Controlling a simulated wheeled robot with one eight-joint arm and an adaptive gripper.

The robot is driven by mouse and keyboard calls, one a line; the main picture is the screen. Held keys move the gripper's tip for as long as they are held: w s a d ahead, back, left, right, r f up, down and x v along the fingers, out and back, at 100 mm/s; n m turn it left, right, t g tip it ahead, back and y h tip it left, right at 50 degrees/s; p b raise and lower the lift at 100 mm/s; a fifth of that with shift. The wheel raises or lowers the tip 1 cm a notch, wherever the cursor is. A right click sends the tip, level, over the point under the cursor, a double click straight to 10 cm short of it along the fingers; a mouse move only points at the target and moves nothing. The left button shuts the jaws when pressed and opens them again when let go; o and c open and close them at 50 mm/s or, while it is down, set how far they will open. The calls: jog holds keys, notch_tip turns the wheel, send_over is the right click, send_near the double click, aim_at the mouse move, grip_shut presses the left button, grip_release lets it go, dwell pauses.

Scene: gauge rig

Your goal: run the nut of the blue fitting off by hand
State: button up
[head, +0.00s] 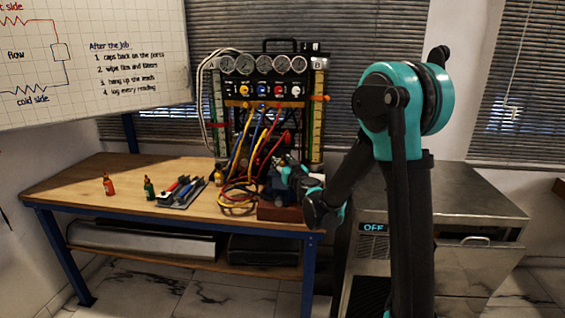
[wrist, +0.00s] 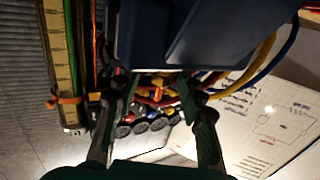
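The gauge rig (head: 265,75) stands at the back of the bench, with a row of dials and coloured knobs. Yellow, blue and red hoses (head: 250,150) hang from it. A dark blue block (head: 277,186), perhaps a vise, sits at the bench's right end. It looms close at the top of the wrist view (wrist: 200,30). My gripper (head: 284,165) is at this block; its two fingers (wrist: 155,90) stand apart in the wrist view, with hoses and dials showing between them. I cannot make out the blue fitting or its nut; the block and my fingers may hide them.
On the bench (head: 130,170) stand an orange bottle (head: 108,186) and a green bottle (head: 149,188), left of a tray of tools (head: 182,191). A metal cabinet (head: 470,205) is to the right, near my arm. The bench's front left is clear.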

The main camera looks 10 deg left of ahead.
jog(key=v, duration=1.2)
jog(key=shift+s+r, duration=0.1)
jog(key=s+d+f+m+g+h, duration=0.2)
jog(key=s+d+f+g, duration=0.4)
jog(key=s+d+f, duration=0.3)
jog(key=s+d+f+m+g+h, duration=0.3)
jog(key=s+d+f+g+h, duration=0.2)
jog(key=s+d+f, duration=0.5)
jog(key=s+d+g, duration=0.1)
jog(key=s+d, duration=0.3)
jog(key=s, duration=0.3)
jog(key=shift+s+d+f+h, duration=0.2)
jog(key=shift+s+d+h, duration=0.1)
jog(key=shift+s, duration=0.05)
